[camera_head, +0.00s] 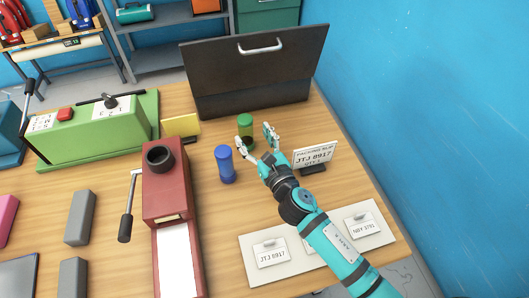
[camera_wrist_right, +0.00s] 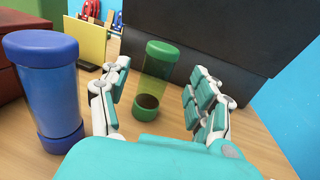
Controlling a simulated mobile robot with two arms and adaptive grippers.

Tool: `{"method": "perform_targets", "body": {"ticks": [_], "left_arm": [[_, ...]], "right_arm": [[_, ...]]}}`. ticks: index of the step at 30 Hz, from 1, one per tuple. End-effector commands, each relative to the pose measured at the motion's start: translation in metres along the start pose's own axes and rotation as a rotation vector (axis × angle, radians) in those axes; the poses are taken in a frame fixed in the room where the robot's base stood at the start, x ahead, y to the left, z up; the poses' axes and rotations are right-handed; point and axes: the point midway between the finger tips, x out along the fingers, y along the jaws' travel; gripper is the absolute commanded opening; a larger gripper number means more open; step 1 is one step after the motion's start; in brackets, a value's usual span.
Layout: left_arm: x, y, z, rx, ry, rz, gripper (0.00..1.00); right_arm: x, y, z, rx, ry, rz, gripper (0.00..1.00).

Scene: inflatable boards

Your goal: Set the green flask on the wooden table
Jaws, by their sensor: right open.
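The green flask (camera_head: 246,121) stands upright on the wooden table (camera_head: 215,265), in front of the black case. It has a green lid, a clear yellow-green body and dark contents at its base. In the right wrist view the flask (camera_wrist_right: 157,75) stands beyond and between the fingers. My right gripper (camera_head: 257,138) is open around the near side of the flask. The fingers look apart from it on both sides in the right wrist view (camera_wrist_right: 160,95). A blue flask (camera_head: 225,164) stands upright just left of my right gripper. My left gripper is not in view.
A black case (camera_head: 255,75) with a handle stands behind. A packing slip stand (camera_head: 314,158) is at the right, near a white board with labels (camera_head: 255,240). A red press (camera_head: 165,190), a green machine (camera_head: 95,130) and a yellow card (camera_head: 182,125) are at the left.

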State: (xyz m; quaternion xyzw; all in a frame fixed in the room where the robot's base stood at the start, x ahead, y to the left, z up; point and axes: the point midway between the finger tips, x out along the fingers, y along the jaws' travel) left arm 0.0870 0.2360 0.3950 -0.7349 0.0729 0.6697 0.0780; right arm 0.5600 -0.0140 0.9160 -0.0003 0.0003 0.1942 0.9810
Motion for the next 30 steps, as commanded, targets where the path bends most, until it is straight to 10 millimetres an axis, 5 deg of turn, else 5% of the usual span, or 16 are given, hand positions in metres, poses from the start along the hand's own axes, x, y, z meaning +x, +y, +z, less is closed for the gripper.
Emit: {"method": "perform_targets", "body": {"ticks": [6,12,30], "left_arm": [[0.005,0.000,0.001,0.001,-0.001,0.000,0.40],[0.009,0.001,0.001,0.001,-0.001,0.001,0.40],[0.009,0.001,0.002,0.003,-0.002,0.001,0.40]], "right_arm": [[-0.047,0.001,-0.002,0.000,0.002,0.002,0.63],[-0.070,0.001,-0.001,0.001,0.000,0.001,0.63],[-0.074,0.000,0.000,0.001,0.000,0.001,0.63]]}}
